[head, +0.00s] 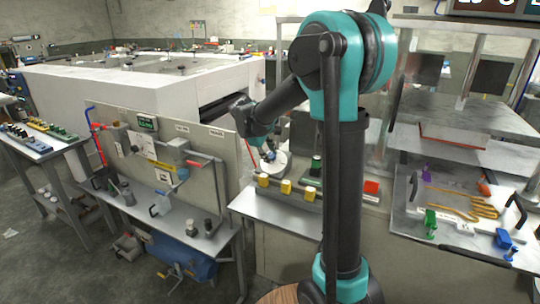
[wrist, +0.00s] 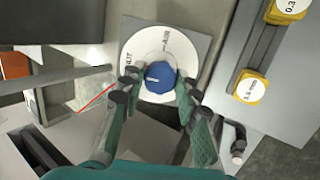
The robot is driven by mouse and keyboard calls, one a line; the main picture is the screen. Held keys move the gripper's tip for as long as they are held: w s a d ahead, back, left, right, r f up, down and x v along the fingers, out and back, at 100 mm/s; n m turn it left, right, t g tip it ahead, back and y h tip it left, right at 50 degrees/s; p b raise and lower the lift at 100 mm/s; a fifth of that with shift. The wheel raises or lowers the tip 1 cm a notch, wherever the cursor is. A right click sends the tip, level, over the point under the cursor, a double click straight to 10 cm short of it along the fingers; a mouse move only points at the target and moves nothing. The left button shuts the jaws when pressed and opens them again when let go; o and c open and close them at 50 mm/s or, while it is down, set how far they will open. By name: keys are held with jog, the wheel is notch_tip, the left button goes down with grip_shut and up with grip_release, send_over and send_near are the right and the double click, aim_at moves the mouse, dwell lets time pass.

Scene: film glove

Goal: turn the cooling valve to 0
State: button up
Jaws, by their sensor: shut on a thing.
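The cooling valve is a blue knob (wrist: 160,77) at the centre of a round white dial (wrist: 160,36) on a grey plate. Printed words on the dial are too small to read surely, and I cannot tell which value the knob points to. A small pale mark shows on the knob. My gripper (wrist: 157,88) is shut on the knob, with one finger at its left and one at its right. In the head view my gripper (head: 267,153) reaches down to the white dial (head: 279,166), and the knob is mostly hidden there.
Yellow labelled blocks (wrist: 252,86) stand on a rail right of the dial; they also show in the head view (head: 286,187). A red block (head: 371,187) is farther right on the bench. A red rod (wrist: 97,98) lies close at the left of my gripper.

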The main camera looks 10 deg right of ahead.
dwell(0.4)
jog(key=o, duration=1.2)
jog(key=shift+c, duration=0.2)
jog(key=v, duration=1.2)
